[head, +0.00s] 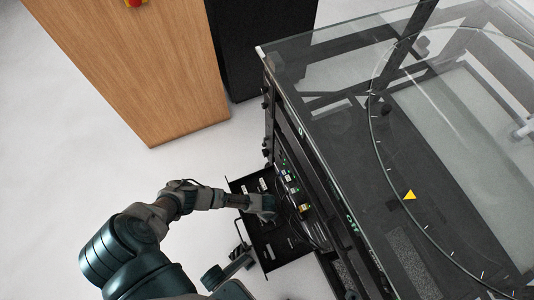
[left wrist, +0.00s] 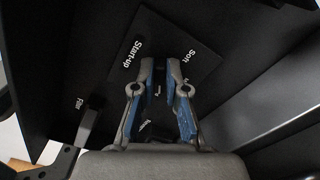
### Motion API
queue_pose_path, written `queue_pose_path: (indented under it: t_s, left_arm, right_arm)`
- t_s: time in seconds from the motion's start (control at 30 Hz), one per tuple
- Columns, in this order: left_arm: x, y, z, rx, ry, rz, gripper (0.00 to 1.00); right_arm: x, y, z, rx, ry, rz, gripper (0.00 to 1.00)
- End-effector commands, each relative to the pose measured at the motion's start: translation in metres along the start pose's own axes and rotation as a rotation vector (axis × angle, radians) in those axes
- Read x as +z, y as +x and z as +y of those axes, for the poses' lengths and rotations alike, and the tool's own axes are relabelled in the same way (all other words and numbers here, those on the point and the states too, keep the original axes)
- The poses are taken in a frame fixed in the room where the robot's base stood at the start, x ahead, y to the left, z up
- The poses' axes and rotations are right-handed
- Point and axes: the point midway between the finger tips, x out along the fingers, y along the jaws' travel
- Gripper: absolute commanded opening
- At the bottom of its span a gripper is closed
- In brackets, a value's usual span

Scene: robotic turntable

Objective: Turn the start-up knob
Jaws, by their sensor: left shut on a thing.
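In the left wrist view a black label plate (left wrist: 205,50) on a dark panel reads "Start-up" and "Soft" in white. My left gripper (left wrist: 167,68) has its two fingertips at this plate, between the two words. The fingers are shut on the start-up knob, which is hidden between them. In the head view my left gripper (head: 265,207) reaches over a black drawer-like control panel (head: 275,252) at the machine's front side. The knob cannot be made out there. My right gripper is not in view.
The turntable machine (head: 300,130) with its glass top fills the right side. A yellow triangle (head: 409,195) marks its ring. A wooden cabinet (head: 140,70) and a black cabinet (head: 262,45) stand behind. The pale floor at left is clear.

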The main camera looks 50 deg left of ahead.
Motion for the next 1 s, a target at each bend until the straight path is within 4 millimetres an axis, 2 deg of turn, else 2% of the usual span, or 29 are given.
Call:
queue_pose_path:
  t_s: [0.2,0.23,0.3,0.57,0.7,0.87,1.0]
  left_arm:
    - [0.001,0.001,0.000,-0.001,0.002,-0.002,0.00]
    - [0.001,0.001,0.000,-0.001,0.002,-0.002,0.20]
    - [0.001,0.000,0.000,-0.001,0.001,-0.002,0.37]
    - [0.000,0.000,0.000,-0.001,0.000,-0.001,0.38]
    - [0.001,-0.006,-0.001,-0.002,0.000,0.000,0.38]
    - [0.001,-0.032,-0.001,-0.003,0.002,0.001,0.38]
    - [0.001,-0.065,-0.001,-0.004,0.003,0.001,0.38]
  right_arm:
    - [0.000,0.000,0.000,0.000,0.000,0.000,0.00]
    - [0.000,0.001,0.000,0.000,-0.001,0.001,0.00]
    - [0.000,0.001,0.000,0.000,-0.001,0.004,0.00]
    - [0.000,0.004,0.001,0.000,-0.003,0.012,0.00]
    - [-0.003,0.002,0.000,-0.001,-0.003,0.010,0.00]
    - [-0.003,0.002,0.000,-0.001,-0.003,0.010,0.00]
    - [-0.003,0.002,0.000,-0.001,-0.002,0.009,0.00]
